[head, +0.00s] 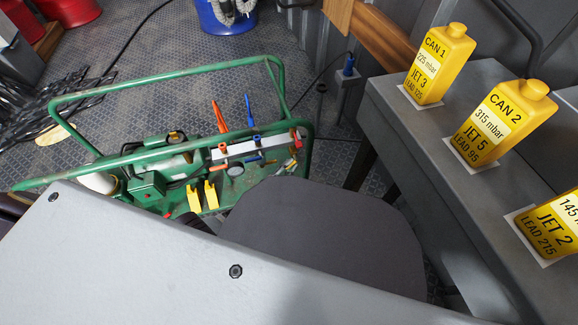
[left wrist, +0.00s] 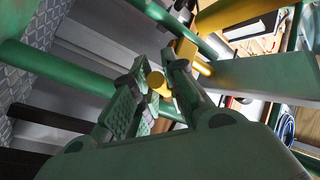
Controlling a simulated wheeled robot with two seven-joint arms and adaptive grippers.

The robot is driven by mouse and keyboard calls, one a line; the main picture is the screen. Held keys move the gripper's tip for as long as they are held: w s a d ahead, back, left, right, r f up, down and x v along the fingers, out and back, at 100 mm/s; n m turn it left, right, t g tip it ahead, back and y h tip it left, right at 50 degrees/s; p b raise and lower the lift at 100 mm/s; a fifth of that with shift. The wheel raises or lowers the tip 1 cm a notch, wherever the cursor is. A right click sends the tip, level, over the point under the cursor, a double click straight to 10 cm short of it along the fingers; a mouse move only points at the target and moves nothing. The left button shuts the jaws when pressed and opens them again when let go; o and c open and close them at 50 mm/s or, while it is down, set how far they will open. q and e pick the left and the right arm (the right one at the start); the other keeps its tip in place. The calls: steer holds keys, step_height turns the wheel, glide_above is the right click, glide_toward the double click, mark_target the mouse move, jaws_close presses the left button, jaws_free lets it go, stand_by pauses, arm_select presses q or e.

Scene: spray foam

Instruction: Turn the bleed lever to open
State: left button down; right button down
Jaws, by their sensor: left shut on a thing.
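A green-framed machine (head: 180,72) stands on the floor in the head view. It carries an orange lever (head: 219,118), a blue lever (head: 256,146) and two upright yellow pieces (head: 211,195). In the left wrist view, the fingers of my left gripper (left wrist: 152,92) are closed around a short yellow handle (left wrist: 157,80), beside a yellow block (left wrist: 187,49). I cannot tell which marking the handle carries, or how far it is turned. In the head view my grey arm parts cover most of the left gripper. My right gripper does not show.
A blue bucket (head: 222,18) stands behind. Green frame tubes (left wrist: 60,75) pass close to the gripper.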

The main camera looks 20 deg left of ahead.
arm_select(q)
steer(key=c, duration=1.5)
jaws_free()
steer(key=shift+o, duration=0.2)
steer(key=shift+s, duration=0.15)
steer(key=v, duration=1.1)
steer(key=shift+s+a, duration=0.15)
steer(key=shift+s, duration=0.2)
steer(key=shift+f, duration=0.1)
